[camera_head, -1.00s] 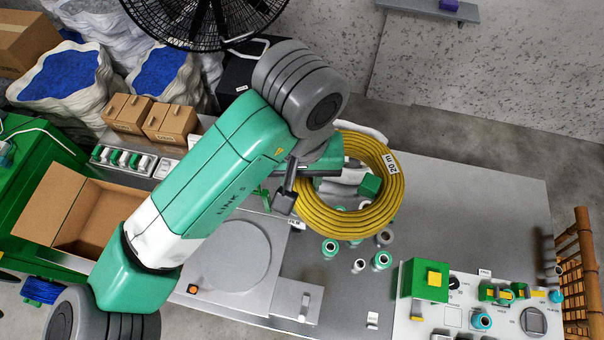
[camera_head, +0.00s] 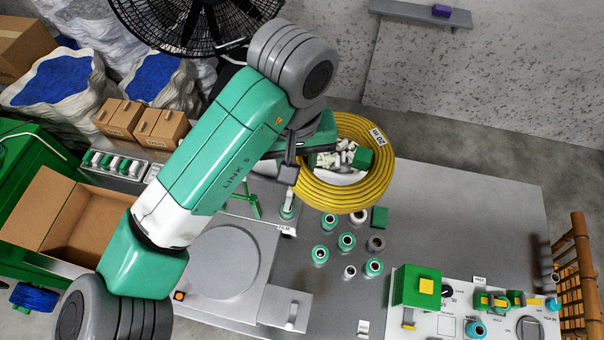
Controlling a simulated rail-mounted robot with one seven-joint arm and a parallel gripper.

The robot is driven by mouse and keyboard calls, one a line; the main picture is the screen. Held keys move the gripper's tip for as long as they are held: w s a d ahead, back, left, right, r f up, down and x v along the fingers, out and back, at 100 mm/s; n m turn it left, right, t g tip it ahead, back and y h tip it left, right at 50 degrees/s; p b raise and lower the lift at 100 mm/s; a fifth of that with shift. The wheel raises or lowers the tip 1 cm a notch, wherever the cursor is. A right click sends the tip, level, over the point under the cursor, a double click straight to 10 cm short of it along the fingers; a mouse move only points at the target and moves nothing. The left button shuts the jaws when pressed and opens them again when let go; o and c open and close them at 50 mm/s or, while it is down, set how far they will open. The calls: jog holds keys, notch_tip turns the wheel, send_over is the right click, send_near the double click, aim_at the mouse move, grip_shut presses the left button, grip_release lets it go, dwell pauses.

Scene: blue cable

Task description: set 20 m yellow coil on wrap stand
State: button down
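The yellow coil (camera_head: 378,193), with a white "20 m" label, hangs over the back of the grey table. My gripper (camera_head: 300,160) is at its left side and seems shut on the ring there; my arm hides most of the fingers. Small white pieces and a green block (camera_head: 362,158) show through the coil's hole. A grey stand with a round plate (camera_head: 222,262) lies left of the coil, partly under my arm. A small post with a roll, by a "FILM" label, stands at its back right corner; I take this to be the wrap stand.
Several teal and grey spools (camera_head: 347,242) stand in front of the coil. A control panel (camera_head: 450,325) with a green box is at front right. An open cardboard box (camera_head: 90,225) is at left, and a black fan (camera_head: 190,20) is behind.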

jog(key=w+a+f+n+b, duration=0.7)
jog(key=w+a+f+b, duration=0.1)
jog(key=a+f, duration=0.55)
jog(key=a+f+n+b, duration=0.3)
jog(key=a+f, duration=0.2)
jog(key=f, duration=0.6)
jog(key=s+a+f+n+b, duration=0.2)
jog(key=s+f, duration=0.4)
jog(key=f, duration=0.4)
jog(key=s+a+f+n+b, duration=0.1)
jog(key=s+a+f, duration=0.3)
jog(key=f, duration=0.6)
jog(key=s+a+f+n+b, duration=0.2)
jog(key=s+a+f+b, duration=0.1)
jog(key=s+f, duration=0.5)
notch_tip(320, 180, down, 3)
jog(key=shift+a+n, duration=0.25)
jog(key=shift+n, duration=0.05)
notch_tip(320, 180, down, 5)
jog(key=b, duration=0.5)
jog(key=shift+f+b, duration=0.4)
jog(key=shift+f, duration=0.2)
